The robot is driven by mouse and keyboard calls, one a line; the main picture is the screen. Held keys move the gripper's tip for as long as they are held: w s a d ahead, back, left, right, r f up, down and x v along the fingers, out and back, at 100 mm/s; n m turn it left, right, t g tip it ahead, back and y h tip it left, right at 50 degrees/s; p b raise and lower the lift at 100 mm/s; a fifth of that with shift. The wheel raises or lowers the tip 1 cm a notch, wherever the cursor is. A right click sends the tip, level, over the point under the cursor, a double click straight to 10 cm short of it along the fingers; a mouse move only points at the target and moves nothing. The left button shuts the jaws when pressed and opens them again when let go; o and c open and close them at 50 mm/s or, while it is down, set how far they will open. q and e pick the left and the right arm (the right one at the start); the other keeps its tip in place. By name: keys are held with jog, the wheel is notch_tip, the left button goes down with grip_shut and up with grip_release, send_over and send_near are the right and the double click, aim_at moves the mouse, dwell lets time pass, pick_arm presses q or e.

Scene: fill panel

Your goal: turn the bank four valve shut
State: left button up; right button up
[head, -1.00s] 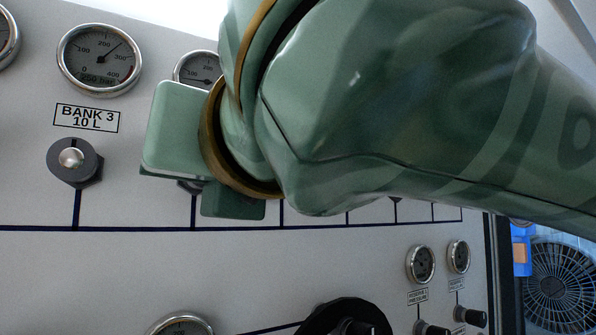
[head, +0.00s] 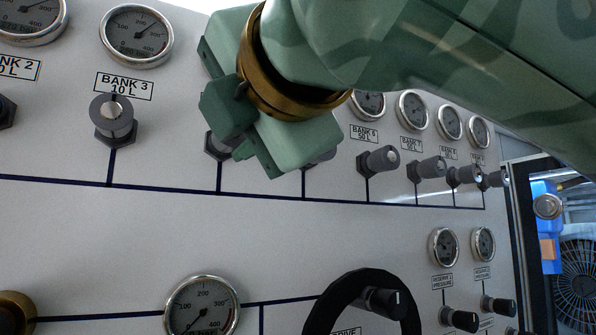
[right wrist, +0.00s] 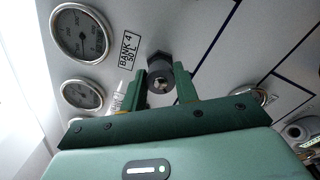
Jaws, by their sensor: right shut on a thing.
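The bank four valve (right wrist: 158,78) is a small dark knob with a light tip on a hex base, beside the BANK 4 50 L label (right wrist: 128,54) in the right wrist view. My right gripper (right wrist: 163,86) has one green finger on each side of the knob and is shut on it. In the head view my right gripper (head: 236,138) covers most of this valve; only the dark edge of its base (head: 215,147) shows. The knob's exact turn is hard to tell. My left gripper is not in view.
The bank 3 valve (head: 113,118) stands to the left. Several more valves, such as bank 6 (head: 378,162), stand to the right below gauges. A black ring-shaped wheel (head: 325,305) and a large gauge (head: 202,306) are lower. A fan (head: 578,285) is beyond the panel's right edge.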

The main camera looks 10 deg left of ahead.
pick_arm(q)
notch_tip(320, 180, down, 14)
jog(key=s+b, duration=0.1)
jog(key=b, duration=1.2)
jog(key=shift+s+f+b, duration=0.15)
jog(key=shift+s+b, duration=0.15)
jog(key=shift+b, duration=0.1)
pick_arm(e)
jog(key=shift+s+a+f+m, duration=0.1)
jog(key=shift+f+m, duration=0.05)
jog(key=shift+m, duration=4.4)
jog(key=shift+w+a+f+m, duration=0.1)
jog(key=shift+m, duration=4.4)
jog(key=shift+s+f+m, duration=0.1)
jog(key=shift+f+m, duration=0.05)
jog(key=shift+m, duration=4.4)
jog(key=o, duration=1)
jog(key=shift+r, duration=0.1)
jog(key=shift+d, duration=0.1)
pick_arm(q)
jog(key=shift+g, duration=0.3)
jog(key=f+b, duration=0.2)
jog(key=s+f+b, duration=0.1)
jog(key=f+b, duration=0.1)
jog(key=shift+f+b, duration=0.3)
pick_arm(e)
jog(key=v, duration=1.6)
jog(key=shift+s, duration=0.1)
